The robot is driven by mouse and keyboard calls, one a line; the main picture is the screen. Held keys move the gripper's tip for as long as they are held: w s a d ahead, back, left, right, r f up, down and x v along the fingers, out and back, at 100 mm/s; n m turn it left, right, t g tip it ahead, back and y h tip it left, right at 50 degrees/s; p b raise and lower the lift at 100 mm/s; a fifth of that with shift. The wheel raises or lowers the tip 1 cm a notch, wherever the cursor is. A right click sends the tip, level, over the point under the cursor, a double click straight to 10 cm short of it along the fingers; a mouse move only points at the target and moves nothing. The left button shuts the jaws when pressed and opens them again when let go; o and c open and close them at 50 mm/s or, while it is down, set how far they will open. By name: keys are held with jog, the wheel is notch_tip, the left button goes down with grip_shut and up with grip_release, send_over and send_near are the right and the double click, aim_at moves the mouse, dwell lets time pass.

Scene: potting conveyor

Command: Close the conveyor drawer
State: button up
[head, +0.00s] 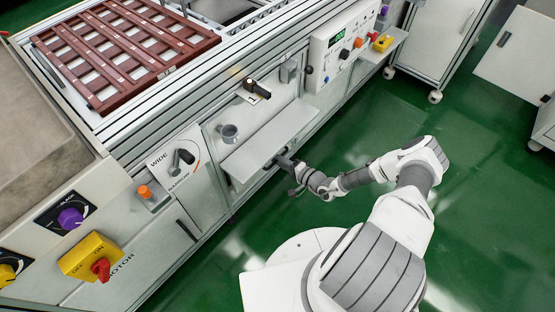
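The conveyor drawer (268,143) seems to be the light grey panel jutting out from the machine's side, in the middle of the head view. Its flat front part slopes across the picture, with a recessed white area behind it. My gripper (283,161) is at the lower outer edge of this panel, right of its middle. Its tip is partly hidden by the panel, so I cannot tell whether it touches it. The fingers are too small and dark to show whether they are open or shut.
A grey cup-shaped part (228,132) and a black knob (257,87) sit above the panel. The WIDE/NARROW dial (184,157) is to the left, the control box (343,45) to the right. A brown tray (120,50) lies on top. Green floor (470,190) is clear at right.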

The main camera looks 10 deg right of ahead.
grip_shut()
dwell(1.1)
